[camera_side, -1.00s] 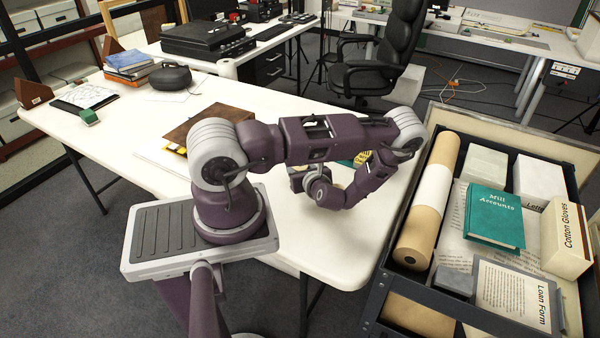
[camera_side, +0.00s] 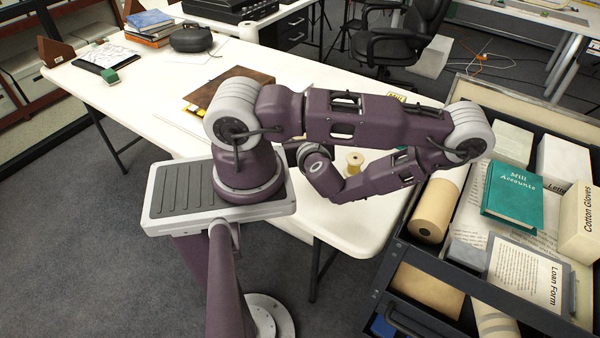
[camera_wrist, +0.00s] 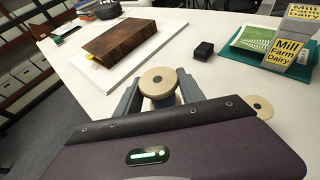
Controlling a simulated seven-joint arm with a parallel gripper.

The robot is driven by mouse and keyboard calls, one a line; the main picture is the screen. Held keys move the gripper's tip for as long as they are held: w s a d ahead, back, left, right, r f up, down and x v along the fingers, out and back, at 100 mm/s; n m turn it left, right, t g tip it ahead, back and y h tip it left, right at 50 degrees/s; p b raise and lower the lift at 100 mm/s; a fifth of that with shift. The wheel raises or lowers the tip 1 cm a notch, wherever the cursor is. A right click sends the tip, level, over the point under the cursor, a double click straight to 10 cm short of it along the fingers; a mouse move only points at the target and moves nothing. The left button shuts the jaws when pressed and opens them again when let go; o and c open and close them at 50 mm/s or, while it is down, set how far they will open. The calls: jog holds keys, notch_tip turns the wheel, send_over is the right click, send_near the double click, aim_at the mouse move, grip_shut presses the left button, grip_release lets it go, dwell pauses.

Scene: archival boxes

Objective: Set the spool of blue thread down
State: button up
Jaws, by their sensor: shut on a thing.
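In the wrist view, a spool (camera_wrist: 158,82) with a round pale wooden end sits between the two grey fingers of my gripper (camera_wrist: 160,92). The fingers are shut on it, and its end faces the camera.
A second spool (camera_wrist: 259,106) stands on the table right of my gripper. A drawer (camera_side: 395,275) with a green book (camera_side: 512,195) lies right.

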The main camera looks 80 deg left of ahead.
notch_tip(320, 180, down, 10)
jog(key=shift+s+d+r, duration=0.15)
jog(key=shift+r, duration=0.1)
jog(key=shift+f, duration=0.1)
jog(key=o, duration=1.4)
jog(key=shift+c, duration=0.2)
jog(key=r+v, duration=0.1)
jog(key=v, duration=1.2)
jog(key=d+r+n+t+h, duration=0.2)
jog(key=d+r+n+h, duration=0.2)
jog(key=r, duration=0.6)
jog(key=w+d+r+n+t+h, duration=0.1)
jog(key=d+r+n+h, duration=0.3)
jog(key=r+n, duration=0.4)
jog(key=d+r+n+t+h, duration=0.2)
jog(key=d+r+n+h, duration=0.2)
jog(key=r, duration=0.9)
jog(key=shift+w+d+n+t+h, duration=0.3)
jog(key=shift+n+h, duration=0.4)
jog(key=shift+n, duration=0.3)
